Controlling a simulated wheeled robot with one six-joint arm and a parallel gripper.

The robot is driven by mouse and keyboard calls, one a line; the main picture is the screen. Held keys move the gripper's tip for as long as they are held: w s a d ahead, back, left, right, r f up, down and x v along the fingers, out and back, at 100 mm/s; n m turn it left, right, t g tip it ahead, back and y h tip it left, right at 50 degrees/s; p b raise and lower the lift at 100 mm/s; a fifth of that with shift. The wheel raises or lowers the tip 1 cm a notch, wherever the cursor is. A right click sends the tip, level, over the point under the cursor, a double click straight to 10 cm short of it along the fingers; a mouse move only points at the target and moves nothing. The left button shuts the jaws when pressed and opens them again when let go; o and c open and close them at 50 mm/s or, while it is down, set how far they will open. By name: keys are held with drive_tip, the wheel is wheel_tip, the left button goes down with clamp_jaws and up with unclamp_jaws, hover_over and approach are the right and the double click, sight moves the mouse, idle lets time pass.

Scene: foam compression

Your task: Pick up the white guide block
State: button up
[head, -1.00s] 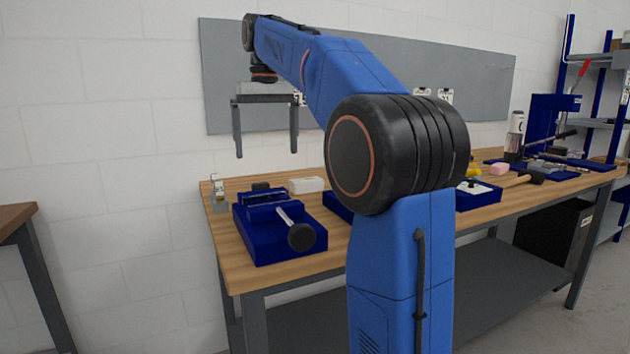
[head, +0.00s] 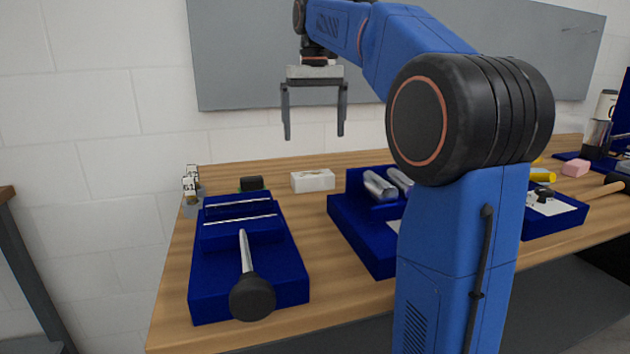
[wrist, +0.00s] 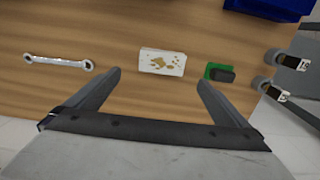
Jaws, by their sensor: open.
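The white guide block (head: 313,181) lies on the wooden bench top, toward its back edge. In the wrist view the white guide block (wrist: 162,62) shows brownish spots on its upper face. My gripper (head: 314,137) is open and empty, with its fingers pointing down, and appears above the block in the head view. In the wrist view the gripper (wrist: 159,77) has its two fingers spread wide, and the block shows in the gap between their tips, apart from both. Nothing hides the block in either view.
A blue vise-like fixture (head: 247,265) with a black-knobbed lever stands at front left. A blue tray with metal cylinders (head: 378,187) is to the right. A black item on green (wrist: 220,74) lies near the block, and a wrench (wrist: 58,62) lies on its other side.

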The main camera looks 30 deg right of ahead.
sight(313, 174)
drive_tip(key=f, duration=1.3)
drive_tip(key=shift+w+a+f, duration=0.1)
drive_tip(key=shift+a, duration=0.15)
drive_tip(key=c, duration=1.1)
